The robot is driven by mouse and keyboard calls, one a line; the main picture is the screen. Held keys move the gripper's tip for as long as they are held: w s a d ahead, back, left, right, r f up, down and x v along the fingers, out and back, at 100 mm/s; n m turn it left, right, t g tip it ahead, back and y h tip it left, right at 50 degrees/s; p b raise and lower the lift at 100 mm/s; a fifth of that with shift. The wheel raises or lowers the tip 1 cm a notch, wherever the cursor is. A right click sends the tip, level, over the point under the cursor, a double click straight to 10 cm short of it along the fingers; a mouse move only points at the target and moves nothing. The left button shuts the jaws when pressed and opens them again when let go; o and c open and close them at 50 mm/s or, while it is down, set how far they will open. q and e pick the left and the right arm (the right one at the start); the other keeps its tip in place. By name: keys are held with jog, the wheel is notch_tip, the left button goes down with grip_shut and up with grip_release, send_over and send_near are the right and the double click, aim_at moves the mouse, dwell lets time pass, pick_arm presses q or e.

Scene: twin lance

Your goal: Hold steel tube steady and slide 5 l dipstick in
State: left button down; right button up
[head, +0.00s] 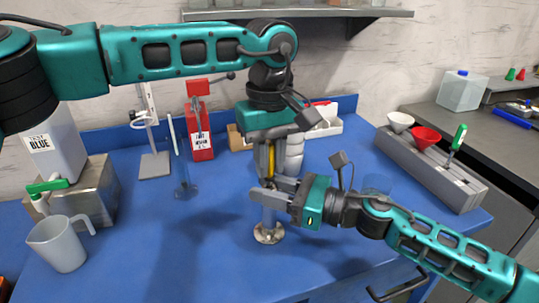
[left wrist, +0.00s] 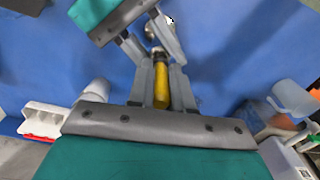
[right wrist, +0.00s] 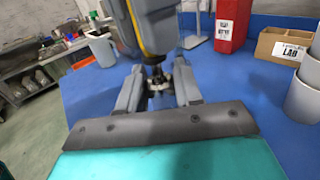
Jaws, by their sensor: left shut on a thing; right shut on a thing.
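The steel tube (head: 268,217) stands upright on a round metal foot (head: 268,235) on the blue table. My right gripper (head: 272,194) is shut around its upper part, coming in from the right; the jaws also show in the right wrist view (right wrist: 156,88). My left gripper (head: 268,152) points down, directly above, shut on the dipstick's yellow handle (head: 271,161). The handle (left wrist: 161,88) also shows between the fingers in the left wrist view. The dipstick's dark lower end (right wrist: 155,60) is just above the tube's top. The right gripper hides how far it is inside.
A grey jug (head: 62,246) and a metal box (head: 92,195) stand at left. A red box (head: 200,142) and a glass cylinder (head: 185,190) stand behind left; white cups (head: 294,155) stand close behind the left gripper. The front middle table is clear.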

pick_arm(q)
jog(key=shift+f, duration=1.15)
jog(key=c, duration=1)
grip_release()
jog(key=shift+o, duration=0.2)
jog(key=shift+s, duration=0.1)
pick_arm(e)
jog(key=shift+a, duration=0.1)
pick_arm(q)
notch_tip(320, 180, up, 28)
jog(key=n, duration=0.2)
jog(key=shift+r, duration=0.1)
